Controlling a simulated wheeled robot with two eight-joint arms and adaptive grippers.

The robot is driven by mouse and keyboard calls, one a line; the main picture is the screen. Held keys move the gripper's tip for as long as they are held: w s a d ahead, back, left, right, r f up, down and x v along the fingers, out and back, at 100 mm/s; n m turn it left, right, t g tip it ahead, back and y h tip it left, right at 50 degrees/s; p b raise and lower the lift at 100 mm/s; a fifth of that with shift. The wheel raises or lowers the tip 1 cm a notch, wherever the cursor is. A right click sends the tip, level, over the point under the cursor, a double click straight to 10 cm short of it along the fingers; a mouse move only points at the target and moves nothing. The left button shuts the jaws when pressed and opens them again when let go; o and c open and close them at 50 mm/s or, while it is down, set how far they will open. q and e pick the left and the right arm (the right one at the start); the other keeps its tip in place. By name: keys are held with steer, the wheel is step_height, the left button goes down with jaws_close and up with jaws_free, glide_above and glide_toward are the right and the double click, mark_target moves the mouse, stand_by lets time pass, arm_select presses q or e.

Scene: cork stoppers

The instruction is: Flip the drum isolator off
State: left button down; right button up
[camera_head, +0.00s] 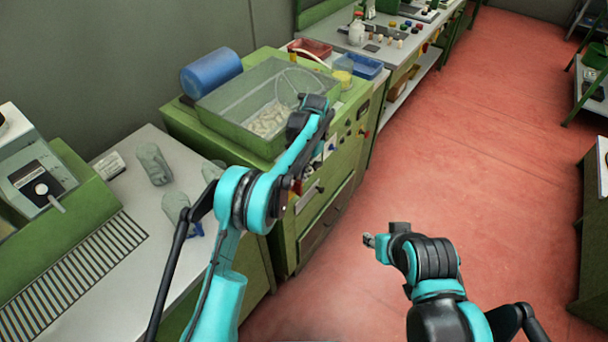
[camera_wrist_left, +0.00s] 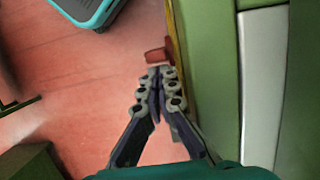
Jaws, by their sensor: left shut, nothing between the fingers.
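A red knob (camera_wrist_left: 155,56) sticks out from a yellow-edged plate on the green machine's side in the left wrist view; I take it for the drum isolator. My left gripper (camera_wrist_left: 163,74) is shut and empty, its fingertips right beside the knob; I cannot tell whether they touch it. In the head view the left arm reaches over the front of the green machine (camera_head: 185,122), and its fingertips are hard to make out. The knob's setting is not readable. My right gripper (camera_head: 369,240) is over the red floor, away from the machine; its opening is too small to judge.
A clear bin (camera_head: 235,100) of pale pieces and a blue drum (camera_head: 211,73) top the machine. A bench with grey bags (camera_head: 153,163) stands at left. Another bench (camera_head: 390,50) lies beyond. The red floor (camera_head: 480,150) at right is free.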

mark_target(298, 183)
arm_select(q)
steer(key=shift+a, duration=0.1)
steer(key=shift+s+r+t+h, duration=0.15)
steer(key=shift+t+h, duration=0.15)
steer(key=shift+t, duration=0.2)
steer(key=shift+s+a+t+h, duration=0.15)
steer(key=shift+t+h, duration=0.45)
steer(key=shift+t, duration=0.2)
steer(key=shift+s+a+r, duration=0.15)
steer(key=shift+s, duration=0.05)
steer(key=shift+s+a, duration=0.15)
steer(key=shift+s, duration=0.05)
steer(key=shift+s+a+r+t+h+b, duration=0.1)
steer(key=shift+s+a+t+h+b, duration=0.25)
steer(key=shift+t+h, duration=0.45)
steer(key=shift+s+a+t+h+b, duration=0.2)
steer(key=shift+s+t+h, duration=0.3)
steer(key=shift+t, duration=0.5)
steer(key=shift+s+a, duration=0.15)
